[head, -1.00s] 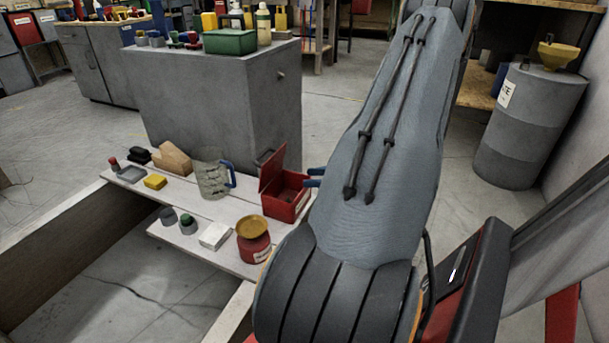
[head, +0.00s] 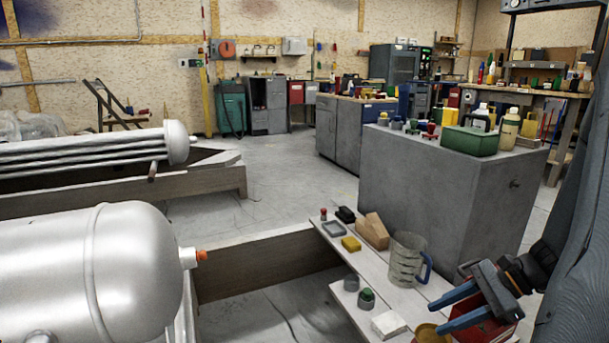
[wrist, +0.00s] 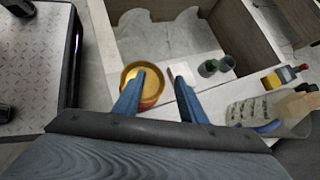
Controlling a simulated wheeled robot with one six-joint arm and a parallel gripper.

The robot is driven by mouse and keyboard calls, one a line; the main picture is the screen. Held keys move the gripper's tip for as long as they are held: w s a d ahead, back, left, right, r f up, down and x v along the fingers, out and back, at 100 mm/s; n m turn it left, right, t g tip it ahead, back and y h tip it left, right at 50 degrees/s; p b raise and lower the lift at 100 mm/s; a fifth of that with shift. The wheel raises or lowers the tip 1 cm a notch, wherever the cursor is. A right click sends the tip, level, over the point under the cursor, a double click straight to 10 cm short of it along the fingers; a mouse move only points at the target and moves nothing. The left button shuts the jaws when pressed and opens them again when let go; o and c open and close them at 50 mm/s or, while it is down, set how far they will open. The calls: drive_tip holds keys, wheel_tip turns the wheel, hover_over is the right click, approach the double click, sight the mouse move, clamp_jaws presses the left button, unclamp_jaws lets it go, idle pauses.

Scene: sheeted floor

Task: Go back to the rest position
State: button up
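My gripper (head: 447,311) shows at the lower right of the head view, above the white bench board (head: 412,299). Its two blue fingers are apart with nothing between them. In the wrist view the open fingers (wrist: 156,90) point toward the bench, over the edge of a red pot with a yellow top (wrist: 143,83). The red toolbox (head: 487,333) is partly hidden behind the gripper. A clear jug with a blue handle (head: 405,260) stands left of the gripper in the head view.
The bench also holds a wooden block (head: 373,232), a yellow block (head: 351,243), a white block (head: 389,323) and small grey cups (head: 351,283). A grey cabinet (head: 430,200) stands behind. A large silver tank (head: 90,280) fills the lower left. Open floor (head: 270,190) lies between.

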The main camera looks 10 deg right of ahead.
drive_tip(key=a+r+n+g+h, duration=0.1)
drive_tip(key=a+r+n+h, duration=0.3)
drive_tip(key=a+n, duration=0.65)
drive_tip(key=a+r+n+h, duration=0.4)
drive_tip(key=a+n+h, duration=0.1)
drive_tip(key=a+n, duration=0.55)
drive_tip(key=s+a+r+n+g+y, duration=0.1)
drive_tip(key=s+a+r+n, duration=0.15)
drive_tip(key=s+a, duration=0.35)
drive_tip(key=s+a+r+n+g, duration=0.1)
drive_tip(key=s+a+r, duration=0.35)
drive_tip(key=a, duration=0.35)
drive_tip(key=s+a+r+n+g+y, duration=0.1)
drive_tip(key=s+a+r, duration=0.2)
drive_tip(key=s+a, duration=0.3)
drive_tip(key=d+r+m+h+p, duration=0.1)
drive_tip(key=d+r+m+p, duration=0.1)
drive_tip(key=d+r+p, duration=0.7)
drive_tip(key=d+r+m+p, duration=0.3)
drive_tip(key=d+r+p, duration=0.7)
drive_tip(key=p, duration=1.6)
wheel_tip(320, 180, up, 6)
drive_tip(key=shift+w+d+r+h+p, duration=0.1)
drive_tip(key=shift+w+d+h+p, duration=0.2)
drive_tip(key=shift+h, duration=0.1)
